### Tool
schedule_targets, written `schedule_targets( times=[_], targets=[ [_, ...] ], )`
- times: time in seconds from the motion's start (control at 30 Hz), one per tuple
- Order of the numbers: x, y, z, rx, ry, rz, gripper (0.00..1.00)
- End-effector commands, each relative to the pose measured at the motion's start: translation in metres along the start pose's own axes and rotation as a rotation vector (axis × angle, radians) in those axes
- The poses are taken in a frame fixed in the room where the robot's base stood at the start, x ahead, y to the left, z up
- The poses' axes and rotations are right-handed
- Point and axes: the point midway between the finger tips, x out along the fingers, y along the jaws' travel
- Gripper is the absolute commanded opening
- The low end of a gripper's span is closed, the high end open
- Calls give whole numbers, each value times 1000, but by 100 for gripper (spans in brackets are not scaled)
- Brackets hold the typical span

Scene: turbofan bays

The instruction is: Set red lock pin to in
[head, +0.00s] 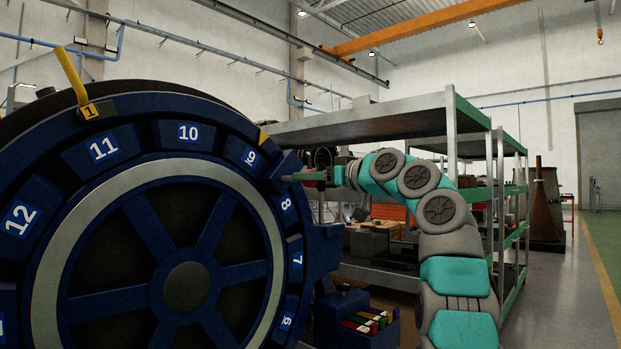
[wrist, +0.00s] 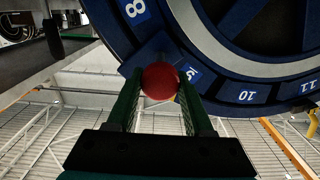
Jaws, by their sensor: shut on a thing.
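The red lock pin shows in the wrist view as a round red knob (wrist: 160,80) at the rim of a large dark-blue ring (head: 185,170) with numbered blocks. My gripper (wrist: 160,78) has its two green fingers on either side of the knob and is shut on it. In the head view my gripper (head: 303,176) reaches from the right to the ring's right edge, near block 9 (head: 249,157).
A yellow lever (head: 71,75) stands up by the yellow tag 1 at the ring's upper left. Metal shelving (head: 380,118) with boxes stands behind my arm. A blue bin of coloured items (head: 367,322) sits low beside the ring. Open floor (head: 560,290) lies at the right.

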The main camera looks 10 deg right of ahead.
Motion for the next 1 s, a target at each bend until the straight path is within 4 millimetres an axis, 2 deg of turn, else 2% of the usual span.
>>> schedule_targets(
  times=[0.17,0.47,0.73,0.77,1.0],
  targets=[
    [2,0,-1,0,0,0,0],
    [37,1,-3,0,1,1,0],
    [38,1,0,0,2,2,0],
    [39,1,0,0,1,2,54],
    [38,0,0,0,1,1,80]
  ],
)
